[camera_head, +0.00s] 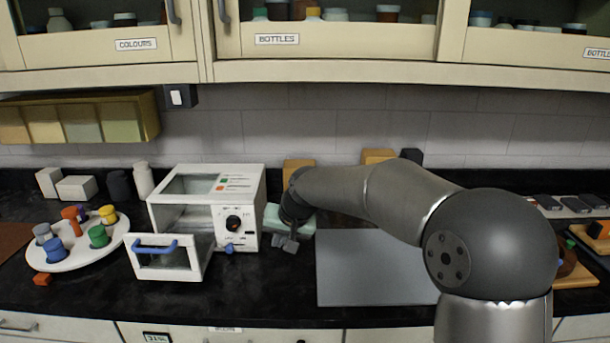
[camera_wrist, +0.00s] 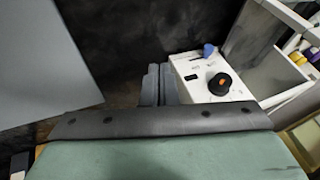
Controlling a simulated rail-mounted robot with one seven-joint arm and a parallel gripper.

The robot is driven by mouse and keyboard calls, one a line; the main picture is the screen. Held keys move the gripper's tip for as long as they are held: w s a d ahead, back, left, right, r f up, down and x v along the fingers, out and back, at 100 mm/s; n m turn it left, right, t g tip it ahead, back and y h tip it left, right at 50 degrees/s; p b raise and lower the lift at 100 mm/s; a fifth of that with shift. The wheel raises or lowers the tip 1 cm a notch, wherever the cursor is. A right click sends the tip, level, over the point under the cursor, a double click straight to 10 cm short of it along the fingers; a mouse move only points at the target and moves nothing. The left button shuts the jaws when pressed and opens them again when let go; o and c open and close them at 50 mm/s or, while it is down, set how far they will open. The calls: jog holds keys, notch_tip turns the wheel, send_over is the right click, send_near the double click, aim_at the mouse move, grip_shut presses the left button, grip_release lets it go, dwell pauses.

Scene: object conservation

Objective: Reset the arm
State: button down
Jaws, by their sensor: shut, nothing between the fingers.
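My arm reaches across the counter from the right in the head view. My gripper (camera_head: 287,243) hangs just right of the white box-shaped machine, low over the black counter. In the wrist view my gripper's two grey fingers (camera_wrist: 159,86) lie side by side with nothing between them. The white machine (camera_head: 238,213) has a black knob, a blue tab and a front door (camera_head: 168,260) with a blue handle, which stands open. Its control panel (camera_wrist: 205,78) is close beside the fingers in the wrist view.
A grey mat (camera_head: 365,268) lies bare right of my gripper. Wall cupboards (camera_head: 320,45) hang above. Dark items (camera_head: 572,203) line the right.

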jog(key=s+d+f+g+h, duration=0.1)
jog(key=s+d+f+h, duration=0.1)
jog(key=s+d, duration=1.1)
jog(key=s+d+f+m+g+h, duration=0.1)
jog(key=s+d+f+g+h, duration=0.1)
jog(key=s+d, duration=1.1)
jog(key=s+f, duration=0.1)
jog(key=s, duration=0.5)
jog(key=shift+s+f, duration=0.35)
